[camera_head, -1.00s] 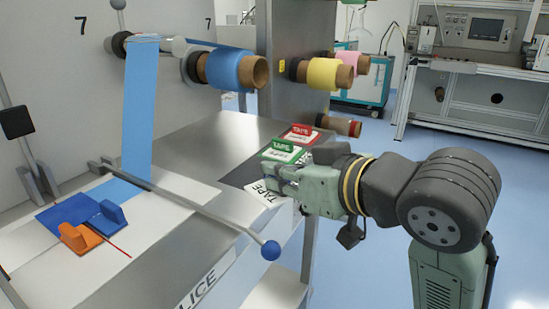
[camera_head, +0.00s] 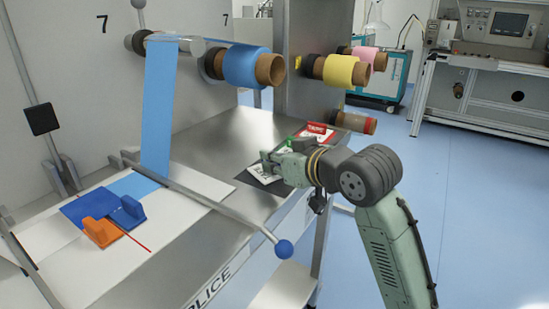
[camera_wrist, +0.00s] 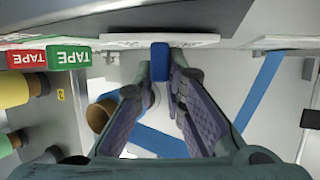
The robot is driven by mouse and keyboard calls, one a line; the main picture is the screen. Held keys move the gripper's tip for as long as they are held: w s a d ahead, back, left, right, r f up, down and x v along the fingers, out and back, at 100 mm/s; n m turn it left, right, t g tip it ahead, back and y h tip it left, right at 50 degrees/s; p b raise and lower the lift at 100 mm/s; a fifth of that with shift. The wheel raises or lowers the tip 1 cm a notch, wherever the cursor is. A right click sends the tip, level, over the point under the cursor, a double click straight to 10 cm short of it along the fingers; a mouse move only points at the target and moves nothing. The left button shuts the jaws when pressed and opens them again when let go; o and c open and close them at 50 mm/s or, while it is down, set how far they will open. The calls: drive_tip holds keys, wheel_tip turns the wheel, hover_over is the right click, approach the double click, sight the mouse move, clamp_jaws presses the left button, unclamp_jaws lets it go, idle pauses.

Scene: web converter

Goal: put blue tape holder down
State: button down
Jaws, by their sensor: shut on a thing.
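The blue tape holder has a small blue block (camera_wrist: 159,61) and a white plate (camera_wrist: 160,40) in the wrist view. My gripper (camera_wrist: 160,72) is shut on the blue block, with one finger on each side. In the head view the holder's white plate (camera_head: 259,173) shows at my gripper (camera_head: 268,160), over the dark mat (camera_head: 246,179). My fingers hide the blue block there. I cannot tell whether the plate touches the mat. The green tape holder (camera_wrist: 68,58) and red tape holder (camera_wrist: 27,58) stand beside it; the red one also shows in the head view (camera_head: 318,131).
Blue (camera_head: 246,66), yellow (camera_head: 334,70) and pink (camera_head: 369,54) rolls hang above the metal table (camera_head: 215,143). A bar with a blue ball (camera_head: 283,249) juts out to the left of my arm. Blue and orange (camera_head: 101,231) blocks lie on the left.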

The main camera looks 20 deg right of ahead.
drive_tip(key=shift+f, duration=0.1)
drive_tip(key=shift+f, duration=0.15)
drive_tip(key=c, duration=1.7)
unclamp_jaws()
drive_tip(key=shift+o, duration=0.2)
drive_tip(key=shift+s+r, duration=0.1)
drive_tip(key=shift+r, duration=0.2)
drive_tip(key=b+v, duration=0.1)
drive_tip(key=v, duration=1)
drive_tip(key=shift+s, duration=0.35)
drive_tip(key=shift+d+r, duration=0.1)
